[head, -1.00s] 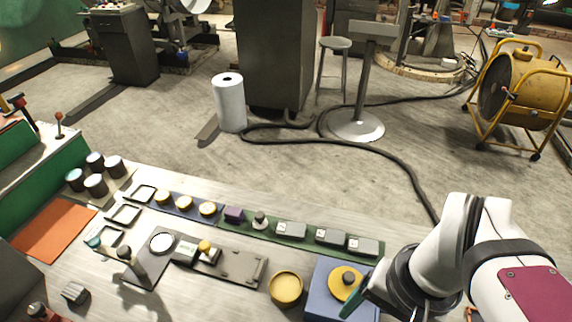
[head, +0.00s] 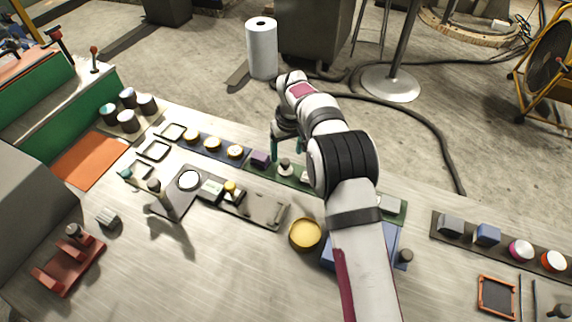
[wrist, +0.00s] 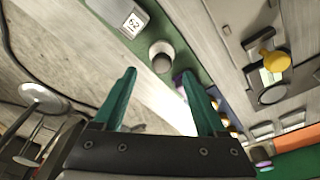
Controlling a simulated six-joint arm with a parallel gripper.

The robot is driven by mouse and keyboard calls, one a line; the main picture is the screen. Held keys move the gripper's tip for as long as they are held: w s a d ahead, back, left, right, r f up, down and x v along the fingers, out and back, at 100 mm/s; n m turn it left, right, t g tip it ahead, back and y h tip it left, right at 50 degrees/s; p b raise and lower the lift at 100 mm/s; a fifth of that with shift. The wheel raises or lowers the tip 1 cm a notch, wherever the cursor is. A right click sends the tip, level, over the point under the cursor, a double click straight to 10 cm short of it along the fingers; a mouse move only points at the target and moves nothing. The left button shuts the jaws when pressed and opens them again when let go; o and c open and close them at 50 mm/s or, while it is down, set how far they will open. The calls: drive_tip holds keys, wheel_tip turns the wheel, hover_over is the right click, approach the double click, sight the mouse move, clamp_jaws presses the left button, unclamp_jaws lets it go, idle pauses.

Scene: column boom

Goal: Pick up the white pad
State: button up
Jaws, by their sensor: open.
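The likely white pad (head: 286,171) is a small round piece with a white base and a dark knob, standing on the green strip (head: 262,171) beside a purple block. In the wrist view the pad (wrist: 162,54) shows just beyond my fingertips. My gripper (head: 286,152) has teal fingers and is open and empty. It is over the far side of the strip, close to the pad in the head view. In the wrist view my gripper (wrist: 158,72) has a clear gap between its fingers. The height between fingers and pad is hard to judge.
The purple block (head: 260,158) is close on the pad's left. A white-faced block (wrist: 133,23) is on its other side. Yellow discs (head: 213,144) sit on a blue strip. A yellow dish (head: 306,233) stands nearer.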

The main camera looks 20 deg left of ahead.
sight(285, 161)
drive_tip(key=f, duration=0.5)
drive_tip(key=shift+w+a+f, duration=0.1)
drive_tip(key=shift+a+f, duration=0.2)
clamp_jaws()
